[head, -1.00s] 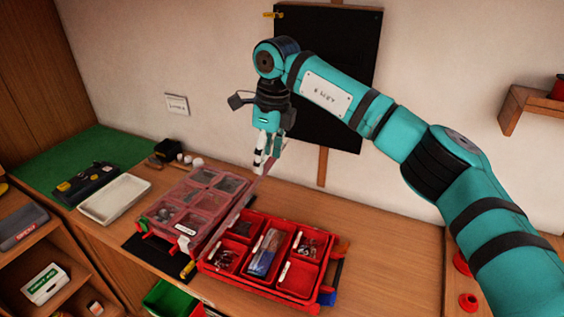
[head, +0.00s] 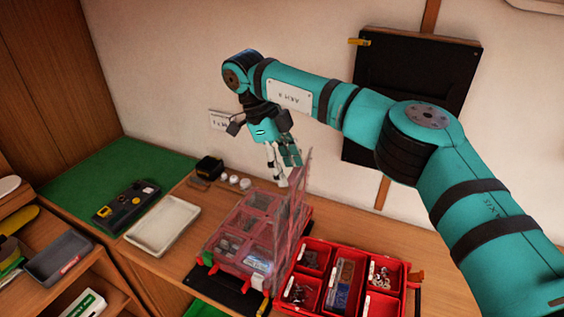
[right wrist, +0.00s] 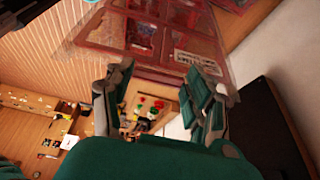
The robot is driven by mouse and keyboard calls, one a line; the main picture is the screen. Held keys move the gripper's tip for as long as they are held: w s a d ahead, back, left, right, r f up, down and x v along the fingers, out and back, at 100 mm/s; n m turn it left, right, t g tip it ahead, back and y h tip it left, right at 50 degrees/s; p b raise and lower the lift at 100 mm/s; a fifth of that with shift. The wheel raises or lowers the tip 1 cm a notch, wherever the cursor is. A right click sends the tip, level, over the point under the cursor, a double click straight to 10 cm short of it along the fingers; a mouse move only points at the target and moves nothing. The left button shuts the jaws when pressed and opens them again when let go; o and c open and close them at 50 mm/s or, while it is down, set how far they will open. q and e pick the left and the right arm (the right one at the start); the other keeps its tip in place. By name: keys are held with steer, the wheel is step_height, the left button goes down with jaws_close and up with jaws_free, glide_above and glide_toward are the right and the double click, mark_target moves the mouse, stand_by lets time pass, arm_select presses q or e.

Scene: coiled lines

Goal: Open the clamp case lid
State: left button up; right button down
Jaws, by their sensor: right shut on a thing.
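The clamp case (head: 239,238) is a red compartment case on the bench in the head view, with small parts inside. Its clear pinkish lid (head: 296,215) stands up steeply along the case's right side. My right gripper (head: 284,175) is at the upper edge of the lid and shut on it. In the right wrist view the fingers (right wrist: 160,85) show in front of the clear lid and the red compartments (right wrist: 150,35); the exact contact is hard to see. My left gripper is not in view.
An open red parts tray (head: 325,284) stands close to the right of the case. A white tray (head: 163,224) and a black box (head: 126,205) lie to the left. A black board (head: 410,90) is on the wall behind my right arm.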

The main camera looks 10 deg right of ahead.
steer(key=shift+s+f, duration=0.3)
steer(key=shift+f, duration=0.5)
steer(key=c, duration=0.9)
jaws_free()
steer(key=o, duration=0.5)
steer(key=shift+w, duration=0.15)
steer(key=shift+w+f, duration=0.1)
steer(key=shift+w, duration=0.05)
steer(key=shift+d+r, duration=0.1)
steer(key=shift+r, duration=0.1)
steer(key=v, duration=0.7)
steer(key=shift+r, duration=0.3)
